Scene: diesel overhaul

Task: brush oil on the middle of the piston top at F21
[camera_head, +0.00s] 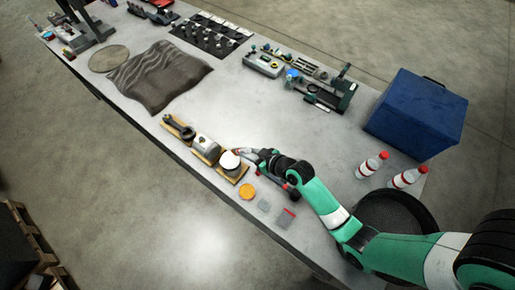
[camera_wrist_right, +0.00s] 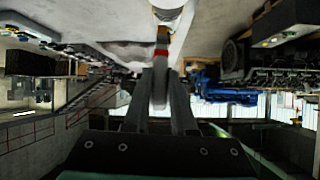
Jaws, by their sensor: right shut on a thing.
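A piston (camera_head: 230,160) with a round pale top stands on a wooden tray near the table's front edge. No F21 label is readable. My right gripper (camera_head: 258,155) is just to the right of the piston. In the right wrist view, its two fingers (camera_wrist_right: 162,90) are shut on a slim brush (camera_wrist_right: 162,52) with a red band. The brush's far end lies toward a pale round part (camera_wrist_right: 170,6) at the top of that view. I cannot tell whether the bristles touch the piston top. My left gripper is not in view.
Left of the piston are a wooden tray with a grey metal part (camera_head: 206,142) and one with a dark rod (camera_head: 178,127). An orange disc (camera_head: 247,192) and small bags (camera_head: 286,217) lie in front. Two bottles (camera_head: 371,165), a blue box (camera_head: 415,112) and a dark cloth (camera_head: 160,75) stand clear.

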